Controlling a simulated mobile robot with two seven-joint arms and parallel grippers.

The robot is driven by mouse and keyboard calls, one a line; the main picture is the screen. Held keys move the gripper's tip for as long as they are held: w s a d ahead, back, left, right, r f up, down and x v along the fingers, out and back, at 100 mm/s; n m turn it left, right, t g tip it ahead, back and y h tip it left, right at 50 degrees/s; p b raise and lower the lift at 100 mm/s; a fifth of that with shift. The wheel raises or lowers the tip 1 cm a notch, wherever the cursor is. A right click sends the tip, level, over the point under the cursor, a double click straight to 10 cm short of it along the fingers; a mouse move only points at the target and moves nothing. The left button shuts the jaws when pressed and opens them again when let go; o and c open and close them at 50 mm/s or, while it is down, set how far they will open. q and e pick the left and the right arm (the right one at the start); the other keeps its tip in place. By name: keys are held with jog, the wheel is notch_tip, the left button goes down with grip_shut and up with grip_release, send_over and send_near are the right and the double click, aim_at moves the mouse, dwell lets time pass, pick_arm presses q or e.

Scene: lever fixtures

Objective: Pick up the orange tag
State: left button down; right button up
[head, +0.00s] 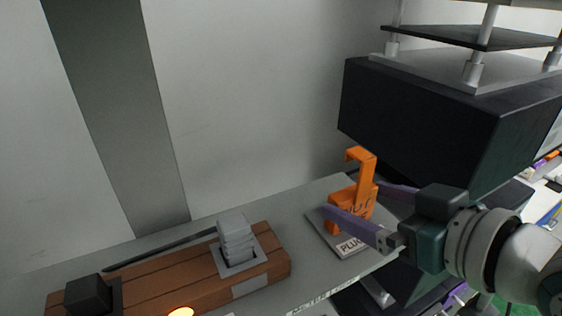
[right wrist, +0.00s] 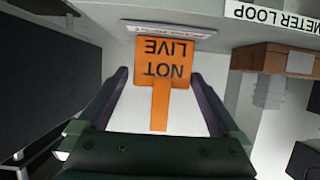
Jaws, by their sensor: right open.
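The orange tag (head: 364,168) stands on a grey plate with a "PLUG" label (head: 352,246), near the back wall. It has a hooked upper part and dark lettering. In the right wrist view the tag (right wrist: 163,66) reads "NOT LIVE" upside down, with a narrow orange strip extending toward my gripper. My right gripper (head: 350,198) is open, with one purple finger on each side of the tag. The right wrist view shows my right gripper (right wrist: 160,76) with gaps between the tag and both fingers. My left gripper is not in view.
A wooden base (head: 190,279) with a grey ribbed block (head: 236,240) and a black block (head: 88,294) sits left on the grey shelf. A large black box (head: 430,125) overhangs on the right, close above my right gripper. A "METER LOOP" label (head: 308,303) marks the shelf's front edge.

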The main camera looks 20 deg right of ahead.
aim_at(339, 195)
jog(key=b+x, duration=0.4)
jog(key=x, duration=0.1)
jog(key=shift+s+a+f+b, duration=0.1)
jog(key=shift+f+b, duration=0.2)
jog(key=shift+w, duration=0.2)
jog(key=shift+r, duration=0.1)
jog(key=shift+c, duration=0.2)
jog(key=c, duration=1)
